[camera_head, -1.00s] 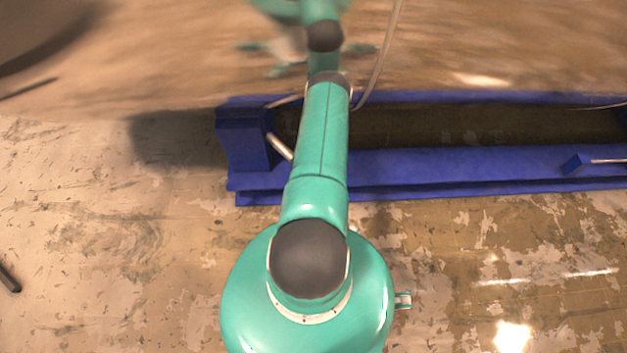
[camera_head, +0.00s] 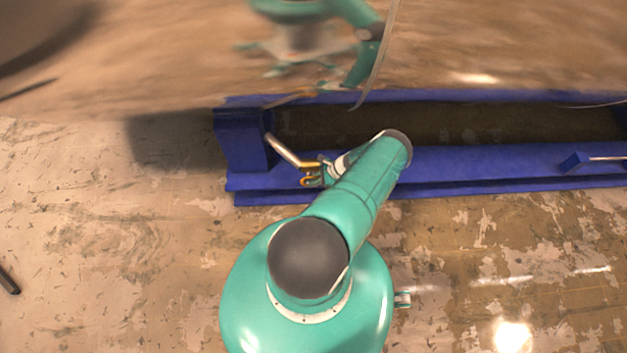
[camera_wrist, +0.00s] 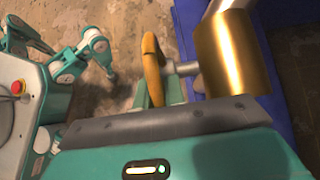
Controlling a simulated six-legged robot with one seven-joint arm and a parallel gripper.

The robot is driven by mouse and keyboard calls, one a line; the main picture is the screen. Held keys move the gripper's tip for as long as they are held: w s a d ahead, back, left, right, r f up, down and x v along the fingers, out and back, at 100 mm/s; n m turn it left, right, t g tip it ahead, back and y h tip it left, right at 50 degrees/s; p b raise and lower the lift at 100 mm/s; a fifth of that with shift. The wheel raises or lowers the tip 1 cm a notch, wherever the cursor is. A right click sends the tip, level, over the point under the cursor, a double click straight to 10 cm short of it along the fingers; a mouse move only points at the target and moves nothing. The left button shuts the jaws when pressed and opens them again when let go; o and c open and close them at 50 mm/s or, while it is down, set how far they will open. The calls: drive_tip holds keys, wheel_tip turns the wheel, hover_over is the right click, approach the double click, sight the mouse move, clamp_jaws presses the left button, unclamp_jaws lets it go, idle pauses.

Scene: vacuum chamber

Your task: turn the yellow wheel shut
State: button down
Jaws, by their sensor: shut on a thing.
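The yellow wheel (camera_wrist: 152,70) is a thin ring seen nearly edge-on in the wrist view. It sits on a short grey stem beside a gold valve body (camera_wrist: 235,52). My gripper (camera_wrist: 157,92) has one teal finger on each side of the wheel's lower rim and is shut on it. In the head view the wheel (camera_head: 309,182) is small, below the gold valve body (camera_head: 312,165) at the end of a metal pipe (camera_head: 286,150). My gripper (camera_head: 322,177) meets it there from the right; my arm bends above it.
A blue frame (camera_head: 245,145) with long beams runs across behind the valve. It also shows in the wrist view (camera_wrist: 188,25). A pale hose (camera_head: 380,65) hangs above the frame. A blurred reflection of my body shows behind.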

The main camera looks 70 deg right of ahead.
drive_tip(key=shift+w+f+t+y, duration=0.1)
drive_tip(key=shift+t+y, duration=0.3)
drive_tip(key=shift+t, duration=0.4)
drive_tip(key=c, duration=1.5)
unclamp_jaws()
drive_tip(key=v, duration=1.4)
drive_tip(key=shift+f, duration=0.15)
